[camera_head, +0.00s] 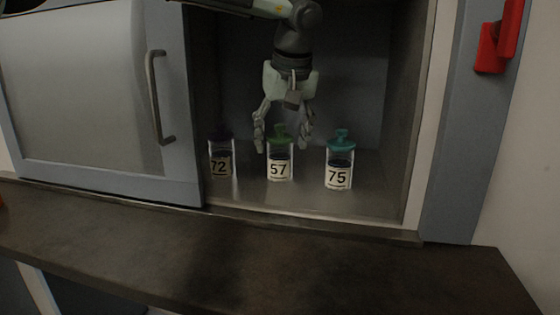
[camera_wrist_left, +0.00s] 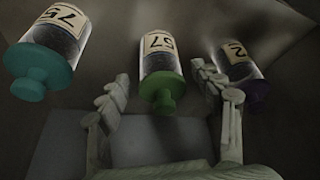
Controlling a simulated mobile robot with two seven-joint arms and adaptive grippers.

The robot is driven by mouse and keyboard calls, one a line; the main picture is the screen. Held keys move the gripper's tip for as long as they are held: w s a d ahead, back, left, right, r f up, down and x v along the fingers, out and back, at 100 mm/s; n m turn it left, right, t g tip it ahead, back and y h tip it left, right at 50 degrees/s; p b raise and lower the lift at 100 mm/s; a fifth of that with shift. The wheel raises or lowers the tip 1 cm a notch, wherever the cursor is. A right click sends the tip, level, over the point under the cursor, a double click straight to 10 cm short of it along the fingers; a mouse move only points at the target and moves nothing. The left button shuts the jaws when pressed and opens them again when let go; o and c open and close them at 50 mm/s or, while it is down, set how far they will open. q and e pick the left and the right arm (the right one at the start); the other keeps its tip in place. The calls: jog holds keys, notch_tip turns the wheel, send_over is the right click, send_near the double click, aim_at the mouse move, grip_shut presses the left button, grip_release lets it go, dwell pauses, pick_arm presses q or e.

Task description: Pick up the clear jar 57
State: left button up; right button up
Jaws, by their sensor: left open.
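The clear jar 57 (camera_head: 280,170) stands upright on the cabinet floor, between two other jars. It has a green knobbed lid, a white label and dark contents. It also shows in the left wrist view (camera_wrist_left: 159,58), with its green lid towards the camera. My left gripper (camera_head: 283,142) is open, pointing down over jar 57, with one finger on each side of its lid. In the left wrist view the open fingers (camera_wrist_left: 164,88) lie to both sides of the jar, with no clear contact. My right gripper is not in view.
Jar 72 (camera_head: 220,162) with a dark lid stands left, near the sliding door's edge (camera_head: 190,120). Jar 75 (camera_head: 340,172) with a teal lid stands right. The cabinet's right wall (camera_head: 410,110) is further right. The dark counter (camera_head: 250,255) in front is clear.

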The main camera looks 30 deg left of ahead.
aim_at(280, 155)
pick_arm(q)
jog(key=x, duration=0.4)
jog(key=shift+f, duration=0.25)
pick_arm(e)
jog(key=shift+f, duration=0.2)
pick_arm(q)
jog(key=shift+c, duration=0.3)
jog(key=c, duration=1.2)
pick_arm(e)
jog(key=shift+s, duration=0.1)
pick_arm(q)
jog(key=shift+r, duration=0.1)
jog(key=shift+c, duration=0.2)
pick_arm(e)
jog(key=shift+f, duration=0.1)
